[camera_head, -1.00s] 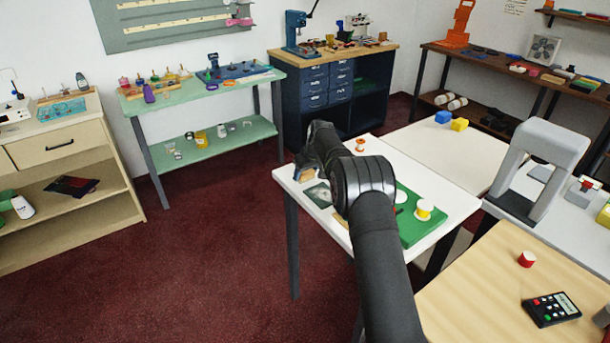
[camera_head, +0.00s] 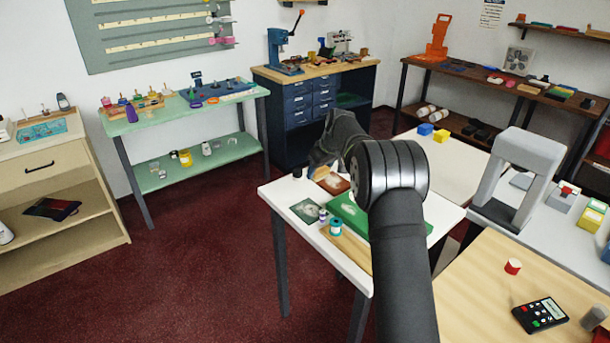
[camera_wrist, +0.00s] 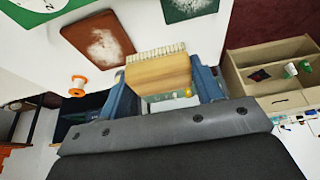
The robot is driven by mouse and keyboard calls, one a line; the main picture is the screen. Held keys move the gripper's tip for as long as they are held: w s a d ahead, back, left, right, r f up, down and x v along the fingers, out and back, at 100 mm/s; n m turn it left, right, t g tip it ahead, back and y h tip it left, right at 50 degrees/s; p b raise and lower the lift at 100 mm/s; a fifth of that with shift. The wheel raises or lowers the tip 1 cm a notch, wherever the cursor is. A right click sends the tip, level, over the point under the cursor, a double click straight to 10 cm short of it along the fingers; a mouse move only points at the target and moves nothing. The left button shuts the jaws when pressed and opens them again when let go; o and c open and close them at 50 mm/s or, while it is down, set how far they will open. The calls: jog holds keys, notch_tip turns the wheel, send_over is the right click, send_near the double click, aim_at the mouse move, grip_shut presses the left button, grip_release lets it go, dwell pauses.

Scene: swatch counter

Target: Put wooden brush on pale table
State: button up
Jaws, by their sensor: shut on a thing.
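My gripper (camera_wrist: 163,82) is shut on the wooden brush (camera_wrist: 160,74), with its blue fingers on either side of the block in the wrist view. The brush's pale bristles point away from the gripper, towards the brown pad. In the head view my arm hides most of the gripper, and a small tan piece, probably the brush (camera_head: 320,172), shows by the brown pad. A white table (camera_head: 290,228) lies below; it also fills the upper left of the wrist view (camera_wrist: 195,38). Whether the brush touches it I cannot tell. A pale wood-topped table (camera_head: 470,285) stands at lower right.
The white table bears a brown pad with a white patch (camera_wrist: 97,42), a dark green card (camera_head: 306,210), a green mat (camera_head: 345,210), an orange spool (camera_wrist: 78,86) and a teal-lidded jar (camera_head: 335,227). A grey arch (camera_head: 530,160) stands at right.

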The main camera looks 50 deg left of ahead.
jog(key=shift+w+d+r, duration=0.4)
jog(key=shift+d+r, duration=0.05)
jog(key=shift+d, duration=0.2)
jog(key=shift+r, duration=0.1)
